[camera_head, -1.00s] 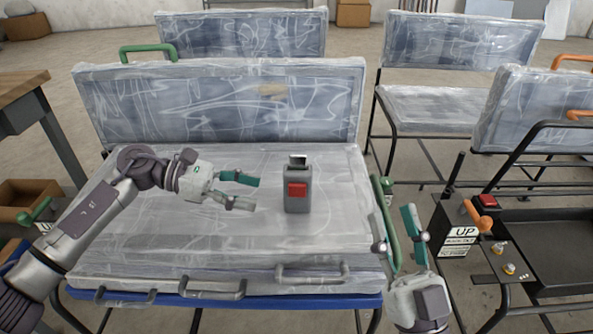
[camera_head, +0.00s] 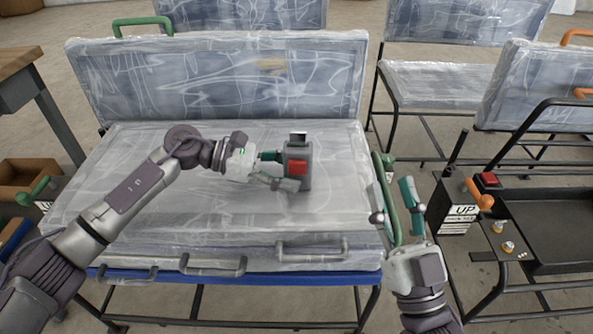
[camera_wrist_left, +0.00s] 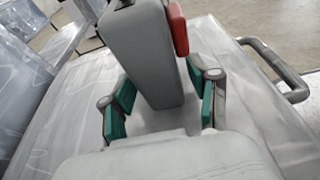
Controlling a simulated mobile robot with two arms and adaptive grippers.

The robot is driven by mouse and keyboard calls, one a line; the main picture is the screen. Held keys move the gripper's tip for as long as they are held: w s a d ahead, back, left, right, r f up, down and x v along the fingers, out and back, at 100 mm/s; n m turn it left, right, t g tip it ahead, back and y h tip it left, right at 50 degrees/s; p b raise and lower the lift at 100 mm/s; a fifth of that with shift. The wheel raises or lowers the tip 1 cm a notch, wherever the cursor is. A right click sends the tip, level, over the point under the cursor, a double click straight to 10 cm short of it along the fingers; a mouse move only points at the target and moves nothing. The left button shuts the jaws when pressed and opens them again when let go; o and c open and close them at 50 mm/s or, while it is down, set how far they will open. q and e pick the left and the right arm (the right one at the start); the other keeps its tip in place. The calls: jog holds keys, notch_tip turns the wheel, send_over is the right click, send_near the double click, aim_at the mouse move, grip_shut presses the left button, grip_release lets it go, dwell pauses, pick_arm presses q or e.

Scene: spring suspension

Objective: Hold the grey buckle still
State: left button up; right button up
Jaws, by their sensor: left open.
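The grey buckle (camera_head: 298,152) stands upright on the plastic-covered seat (camera_head: 215,215), with a red button on its front and a metal tongue at its top. My left gripper (camera_head: 282,170) is open around the lower part of the buckle from the left. In the left wrist view the grey buckle (camera_wrist_left: 148,55) stands between the green finger pads of my left gripper (camera_wrist_left: 160,105), and a gap shows at least at the left pad. My right gripper (camera_head: 395,210) is open and empty near the right edge of the seat.
The wrapped backrest (camera_head: 220,85) rises behind the buckle. Metal handles (camera_head: 212,265) line the seat's front edge. A green handle (camera_head: 385,195) runs along its right side, close to my right gripper. A black control unit with a lever (camera_head: 480,195) stands at the right.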

pick_arm(q)
jog(key=shift+d+f, duration=0.1)
jog(key=shift+d, duration=0.3)
pick_arm(e)
jog(key=shift+s+r+t, duration=0.3)
jog(key=shift+r, duration=0.15)
pick_arm(q)
grip_shut()
dwell(0.7)
pick_arm(e)
grip_shut()
dwell(1.1)
